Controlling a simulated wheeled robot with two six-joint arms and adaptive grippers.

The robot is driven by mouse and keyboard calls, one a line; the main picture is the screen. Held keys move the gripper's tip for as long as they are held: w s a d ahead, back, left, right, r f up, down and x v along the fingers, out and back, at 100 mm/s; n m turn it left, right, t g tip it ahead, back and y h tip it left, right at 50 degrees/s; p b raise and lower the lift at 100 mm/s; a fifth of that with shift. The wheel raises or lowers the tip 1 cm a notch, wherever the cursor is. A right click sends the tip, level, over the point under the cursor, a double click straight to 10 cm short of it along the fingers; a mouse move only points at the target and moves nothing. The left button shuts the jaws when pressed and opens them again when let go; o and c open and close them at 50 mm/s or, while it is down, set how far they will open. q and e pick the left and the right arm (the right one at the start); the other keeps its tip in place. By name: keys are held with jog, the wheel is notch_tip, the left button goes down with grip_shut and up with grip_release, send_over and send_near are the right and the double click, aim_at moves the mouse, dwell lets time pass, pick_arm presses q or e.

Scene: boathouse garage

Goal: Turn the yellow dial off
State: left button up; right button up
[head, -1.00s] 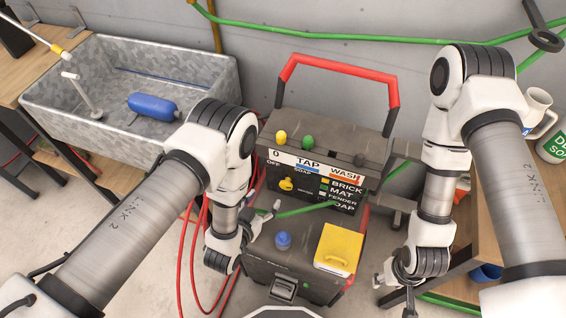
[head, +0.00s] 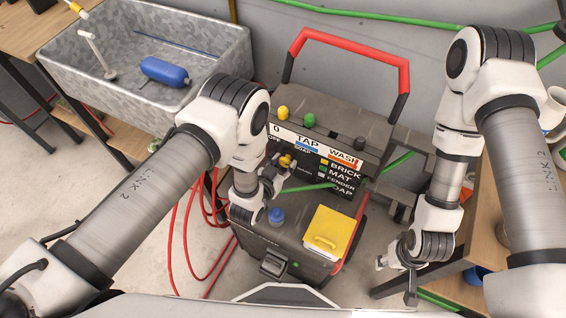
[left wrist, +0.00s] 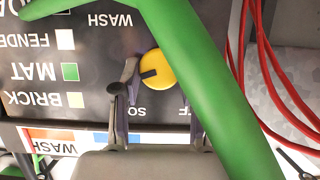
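The yellow dial (head: 285,161) is on the dark front panel of the wash unit, below its TAP and WASH labels. The left wrist view shows the dial (left wrist: 163,69) upside down, its dark mark pointing left in the picture, away from the partly hidden OFF lettering. My left gripper (head: 279,173) is at the dial, its fingers apart on either side of it; I cannot tell whether they touch. A green hose (left wrist: 215,90) crosses close in front and hides part of the dial's right side. My right gripper (head: 395,280) is open and empty, low at the right.
A blue knob (head: 277,215) and a yellow box (head: 331,231) are on the unit's lower part. A red handle (head: 352,50) rises behind. A metal sink (head: 75,85) with a blue bottle (head: 164,71) stands left. Red hoses (head: 187,245) hang beside the unit.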

dwell(0.4)
pick_arm(q)
jog(key=shift+a+f+n+g+h, duration=0.15)
jog(key=shift+n+g+h, duration=0.15)
jog(key=shift+n+h, duration=0.55)
jog(key=shift+a+n+h+b, duration=0.1)
jog(key=shift+n+h+b, duration=0.45)
jog(key=shift+n, duration=1)
jog(key=o, duration=1.1)
jog(key=shift+w+f, duration=0.1)
jog(key=v, duration=1.2)
jog(key=shift+w, duration=0.1)
jog(key=shift+a, duration=0.1)
